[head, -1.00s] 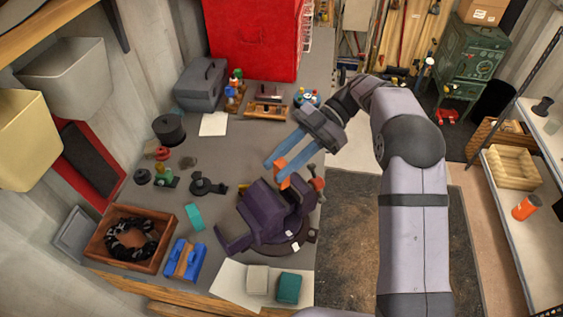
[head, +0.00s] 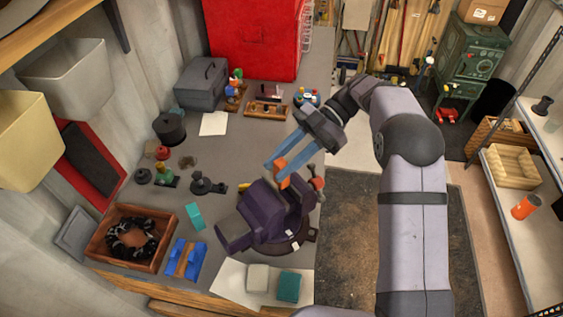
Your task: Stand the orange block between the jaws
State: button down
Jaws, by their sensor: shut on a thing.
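The orange block (head: 282,174) is at the tips of my gripper's blue fingers (head: 280,165). My gripper is shut on it and holds it upright or nearly so. The block is at the upper right part of the dark purple vise (head: 262,217), by its jaws. The vise stands on the bench near its right edge, with an orange-red part (head: 318,184) at its right. I cannot tell whether the block's lower end touches the vise, as the vise hides it.
On the bench (head: 250,150) are a teal block (head: 289,287) and a pale block (head: 257,277) on white paper, a wooden tray (head: 100,250) with a black coil, blue pieces (head: 184,260), and a black tool (head: 203,186). A red cabinet (head: 250,40) stands behind.

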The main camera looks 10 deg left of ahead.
jog(key=shift+f+b, duration=1.4)
jog(key=shift+f, duration=1.55)
dwell(0.6)
jog(key=c, duration=1.3)
grip_release()
jog(key=shift+c, duration=0.2)
notch_tip(320, 180, up, 6)
jog(key=p, duration=0.5)
